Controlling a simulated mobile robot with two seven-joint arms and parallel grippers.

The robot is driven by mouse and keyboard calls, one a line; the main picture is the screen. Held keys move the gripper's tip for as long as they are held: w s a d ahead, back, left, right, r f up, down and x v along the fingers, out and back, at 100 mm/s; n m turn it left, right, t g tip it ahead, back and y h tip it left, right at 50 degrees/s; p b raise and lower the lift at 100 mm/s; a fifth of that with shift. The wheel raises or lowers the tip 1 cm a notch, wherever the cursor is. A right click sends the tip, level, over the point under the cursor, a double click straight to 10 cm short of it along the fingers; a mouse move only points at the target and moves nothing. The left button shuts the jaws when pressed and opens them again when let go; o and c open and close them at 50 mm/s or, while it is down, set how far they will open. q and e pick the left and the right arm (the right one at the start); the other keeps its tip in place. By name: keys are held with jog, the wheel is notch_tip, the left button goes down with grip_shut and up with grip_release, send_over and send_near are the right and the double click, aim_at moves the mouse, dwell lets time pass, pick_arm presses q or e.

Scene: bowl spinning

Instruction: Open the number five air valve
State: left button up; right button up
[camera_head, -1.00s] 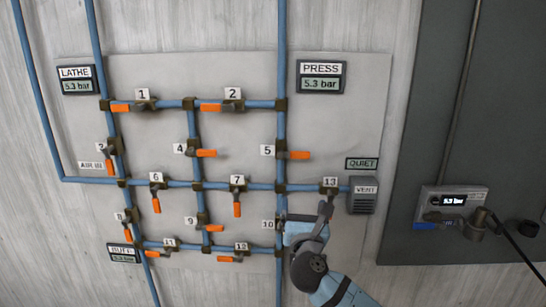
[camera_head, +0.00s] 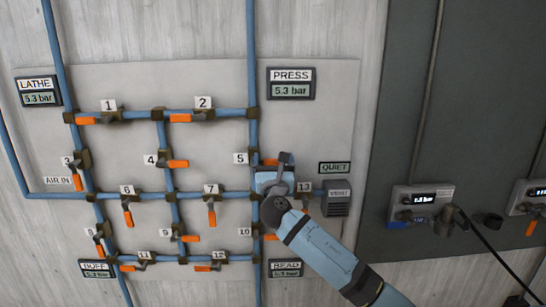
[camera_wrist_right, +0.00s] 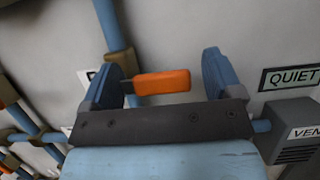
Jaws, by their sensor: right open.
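The number five valve sits on the right vertical blue pipe, beside its label 5 (camera_head: 240,158). Its orange handle (camera_head: 268,161) points right, across the pipe, and is partly hidden by my right gripper (camera_head: 277,168). In the right wrist view the orange handle (camera_wrist_right: 162,82) lies between the two fingers of my right gripper (camera_wrist_right: 165,80). The gripper is open, with a clear gap between the handle and the right finger. The handle's left end is close to the left finger; I cannot tell if they touch. My left gripper is not in view.
The grey panel (camera_head: 330,110) carries several other valves with orange handles. The PRESS display (camera_head: 291,90) reads 5.3 bar, above valve 5. The QUIET sign (camera_head: 335,168) and grey vent box (camera_head: 336,203) are close on the right. Valve 13's label (camera_head: 304,187) is just below right.

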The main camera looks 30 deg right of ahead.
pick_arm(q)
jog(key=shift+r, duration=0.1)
pick_arm(e)
jog(key=shift+w+d+r, duration=0.15)
jog(key=shift+w+d, duration=0.1)
jog(key=shift+w, duration=0.15)
jog(key=shift+c, duration=0.2)
